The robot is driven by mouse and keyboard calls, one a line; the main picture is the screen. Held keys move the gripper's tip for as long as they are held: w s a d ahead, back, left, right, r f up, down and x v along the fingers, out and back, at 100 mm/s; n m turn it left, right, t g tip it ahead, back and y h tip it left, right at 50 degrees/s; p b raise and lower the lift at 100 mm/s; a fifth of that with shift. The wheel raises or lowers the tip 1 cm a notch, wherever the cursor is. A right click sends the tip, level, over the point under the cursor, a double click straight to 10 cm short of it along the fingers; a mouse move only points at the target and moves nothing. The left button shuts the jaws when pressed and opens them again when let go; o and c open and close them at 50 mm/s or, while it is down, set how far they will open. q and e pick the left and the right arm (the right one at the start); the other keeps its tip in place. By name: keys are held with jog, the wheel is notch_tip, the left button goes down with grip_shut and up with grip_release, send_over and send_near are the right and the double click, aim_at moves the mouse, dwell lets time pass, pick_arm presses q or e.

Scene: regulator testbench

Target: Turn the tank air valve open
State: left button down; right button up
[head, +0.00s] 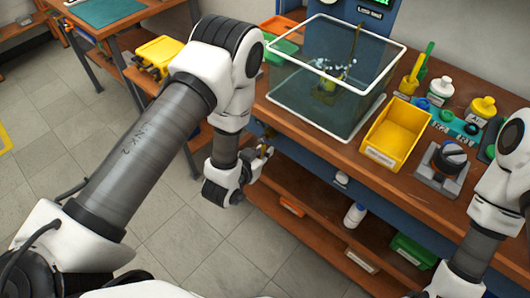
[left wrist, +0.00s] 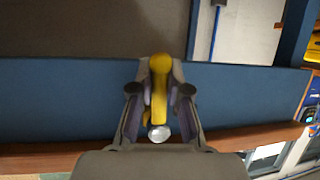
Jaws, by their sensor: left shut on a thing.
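The tank air valve shows as a yellow lever handle (left wrist: 160,72) in the left wrist view, with a round silvery end (left wrist: 159,133) below it. My left gripper (left wrist: 160,95) is shut on this handle, one finger on each side. In the head view my left gripper (head: 262,157) is at the bench's front edge, below the glass tank (head: 318,98). Only a small yellow bit of the valve shows there, mostly hidden by the gripper. My right arm shows at the right edge; its gripper is out of view.
On the bench (head: 300,132) are a yellow bin (head: 397,128), a black-knobbed device (head: 447,160) and several bottles. A lower shelf (head: 325,205) holds a white bottle (head: 355,214) and a green bin (head: 411,250). A side table with a yellow item (head: 160,53) stands at the left.

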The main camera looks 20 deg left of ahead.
pick_arm(q)
jog(key=shift+w+a, duration=0.1)
dwell(0.5)
jog(key=c, duration=1.1)
grip_release()
jog(key=v, duration=0.7)
jog(key=shift+s, duration=0.25)
